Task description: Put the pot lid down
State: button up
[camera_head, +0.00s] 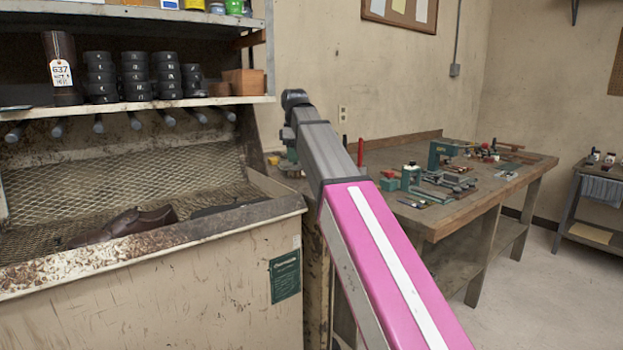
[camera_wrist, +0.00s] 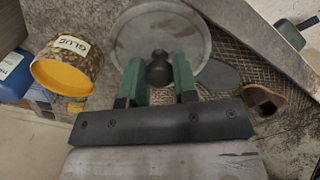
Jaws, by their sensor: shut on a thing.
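The pot lid (camera_wrist: 188,34) is a round grey disc with a black knob (camera_wrist: 158,72), seen in the wrist view. My gripper (camera_wrist: 157,70) has its green fingers on either side of the knob and is shut on it. The lid is in front of the fingers, over or near a wire-mesh surface (camera_wrist: 228,52); I cannot tell whether it touches anything. In the head view the lid and my gripper do not show; only my arm shows there.
A glue can (camera_wrist: 68,65) with a yellow end and a blue container (camera_wrist: 14,75) are at the wrist view's left. A brown shoe (camera_head: 130,224) lies in the mesh-backed bin (camera_head: 150,285). The workbench (camera_head: 455,212) at right holds several tools.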

jog(key=w+d+f, duration=0.4)
jog(key=d, duration=0.1)
jog(key=shift+w+d+f, duration=0.2)
jog(key=shift+w+d, duration=0.15)
jog(key=shift+f, duration=2)
jog(key=shift+f, duration=0.15)
jog(key=o, duration=0.9)
notch_tip(320, 180, up, 12)
jog(key=shift+r, duration=0.2)
